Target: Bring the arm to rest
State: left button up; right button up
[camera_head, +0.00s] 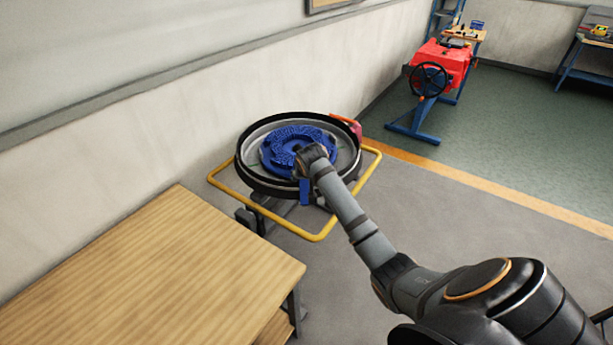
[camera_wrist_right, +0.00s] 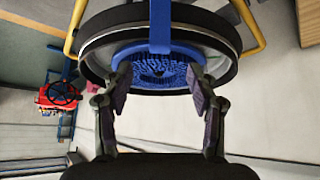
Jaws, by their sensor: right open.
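My right arm (camera_head: 363,232) reaches from the lower right across the head view toward the round black-rimmed tank (camera_head: 246,166). Its wrist is over the blue brush-like disc (camera_head: 287,137) in the tank, and the fingers are hidden there. In the right wrist view my right gripper (camera_wrist_right: 158,88) is open, with its two fingers apart and nothing between them. The blue disc (camera_wrist_right: 155,66) and the tank rim (camera_wrist_right: 229,38) show beyond the fingertips. I cannot tell whether the fingers touch anything. My left gripper is not in view.
A yellow rail (camera_head: 318,238) surrounds the tank. A wooden table (camera_head: 170,275) stands at the lower left, close to the tank. A red machine with a black wheel (camera_head: 440,62) stands on a blue frame at the back. Grey floor right of the tank is clear.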

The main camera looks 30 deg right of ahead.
dwell(0.4)
jog(key=shift+n+g+y, duration=0.4)
jog(key=shift+n+g, duration=0.4)
jog(key=s+f, duration=0.2)
jog(key=f, duration=0.4)
jog(key=s+f, duration=0.2)
jog(key=f, duration=0.4)
jog(key=s+a+f, duration=0.1)
jog(key=s+f, duration=0.1)
jog(key=f, duration=0.4)
jog(key=shift+s+a+f, duration=0.1)
jog(key=shift+f, duration=0.15)
jog(key=s+a+f+n+g+y, duration=0.1)
jog(key=s+a+f, duration=0.1)
jog(key=s+f, duration=1.1)
jog(key=s+a+f+n+g, duration=0.2)
jog(key=s+a+f, duration=0.1)
jog(key=s+f, duration=0.95)
jog(key=s+a+f, duration=0.2)
jog(key=s, duration=0.8)
jog(key=s+a+f+n, duration=0.1)
jog(key=s+a+f, duration=0.1)
jog(key=s, duration=0.8)
jog(key=shift+s+f+g+y, duration=0.15)
jog(key=shift+f+g+y, duration=0.25)
jog(key=shift+f, duration=0.35)
